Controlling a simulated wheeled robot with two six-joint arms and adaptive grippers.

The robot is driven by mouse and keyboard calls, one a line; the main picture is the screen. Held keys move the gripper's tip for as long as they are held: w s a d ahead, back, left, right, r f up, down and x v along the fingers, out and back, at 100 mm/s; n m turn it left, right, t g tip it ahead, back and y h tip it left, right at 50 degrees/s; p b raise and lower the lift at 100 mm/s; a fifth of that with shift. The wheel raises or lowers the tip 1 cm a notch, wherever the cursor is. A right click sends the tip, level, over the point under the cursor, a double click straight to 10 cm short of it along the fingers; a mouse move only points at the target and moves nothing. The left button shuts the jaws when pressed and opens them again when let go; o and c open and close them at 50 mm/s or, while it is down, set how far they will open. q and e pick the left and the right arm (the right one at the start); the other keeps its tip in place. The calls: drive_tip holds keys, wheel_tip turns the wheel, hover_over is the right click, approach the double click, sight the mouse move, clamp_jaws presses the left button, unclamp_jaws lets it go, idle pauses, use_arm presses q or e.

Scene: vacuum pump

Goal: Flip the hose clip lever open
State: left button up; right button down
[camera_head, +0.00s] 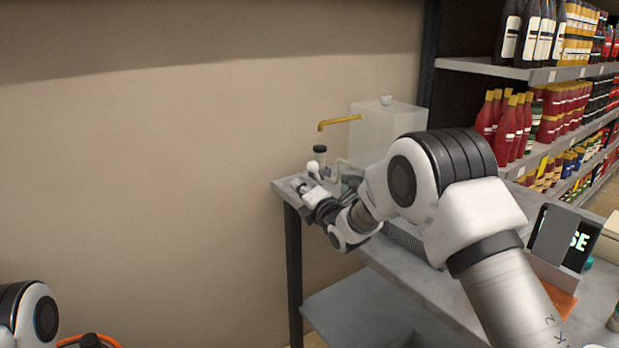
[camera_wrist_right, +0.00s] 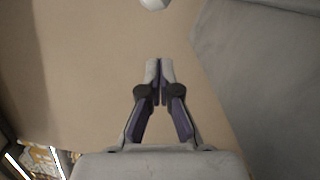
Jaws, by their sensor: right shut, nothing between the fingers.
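My right gripper (camera_head: 301,186) reaches over the far left corner of the grey table; it is shut and empty. In the right wrist view its fingertips (camera_wrist_right: 160,64) meet, pointing at a white rounded thing (camera_wrist_right: 154,4) cut off by the top edge. In the head view a small white knob (camera_head: 313,168) stands just beyond the fingertips, with pale tubing (camera_head: 342,168) to its right. I cannot make out the hose clip or its lever for certain. My left gripper is out of view.
A black-capped bottle (camera_head: 320,154), a yellow bent pipe (camera_head: 340,121) and a pale translucent box (camera_head: 378,130) stand behind the gripper. My forearm hides much of the table (camera_head: 400,268). Shelves of bottles (camera_head: 510,130) stand at the right. A tablet-like sign (camera_head: 566,238) stands at the table's near right.

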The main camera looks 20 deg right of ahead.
sight(317, 164)
drive_tip(key=d, duration=0.1)
drive_tip(key=w+d+r, duration=0.1)
drive_tip(key=d, duration=0.1)
drive_tip(key=shift+w+d+r, duration=0.2)
drive_tip(key=shift+w+r, duration=0.1)
drive_tip(key=shift+w, duration=0.1)
drive_tip(key=shift+a, duration=0.1)
drive_tip(key=shift+w+d+r+m+p, duration=0.1)
drive_tip(key=shift+d+r+m+p, duration=0.2)
drive_tip(key=shift+m, duration=0.2)
drive_tip(key=shift+w+d+r+m+p, duration=0.1)
drive_tip(key=shift+d+r+m+p, duration=0.2)
drive_tip(key=shift+m, duration=0.3)
drive_tip(key=shift+w+d+r+m+p, duration=0.1)
drive_tip(key=shift+d+r+m+p, duration=0.15)
drive_tip(key=shift+m, duration=0.35)
drive_tip(key=shift+w+d+r+m, duration=0.1)
drive_tip(key=shift+d+m, duration=0.2)
drive_tip(key=shift+m, duration=0.3)
drive_tip(key=shift+w+d, duration=0.1)
drive_tip(key=shift+d, duration=0.2)
drive_tip(key=shift+r, duration=0.1)
